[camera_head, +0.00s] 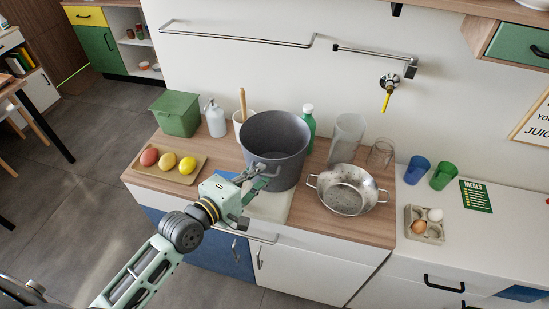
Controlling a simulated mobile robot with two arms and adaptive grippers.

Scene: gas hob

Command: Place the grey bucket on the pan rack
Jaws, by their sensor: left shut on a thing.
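The grey bucket (276,135) is upright over the wooden worktop, towards its back middle. I cannot tell whether its base touches the surface below. My left gripper (262,173) is at the bucket's near side, shut on it. The fingertips are small and partly hidden against the bucket. I cannot clearly make out a pan rack. A metal rail (240,39) runs along the wall above the worktop. My right gripper is not in view.
A metal colander (346,190) stands right of the bucket, with glass jars (347,138) behind it. A green box (177,113), a soap dispenser (215,118) and a fruit board (170,166) are to the left. Blue (417,169) and green cups (443,175) stand farther right.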

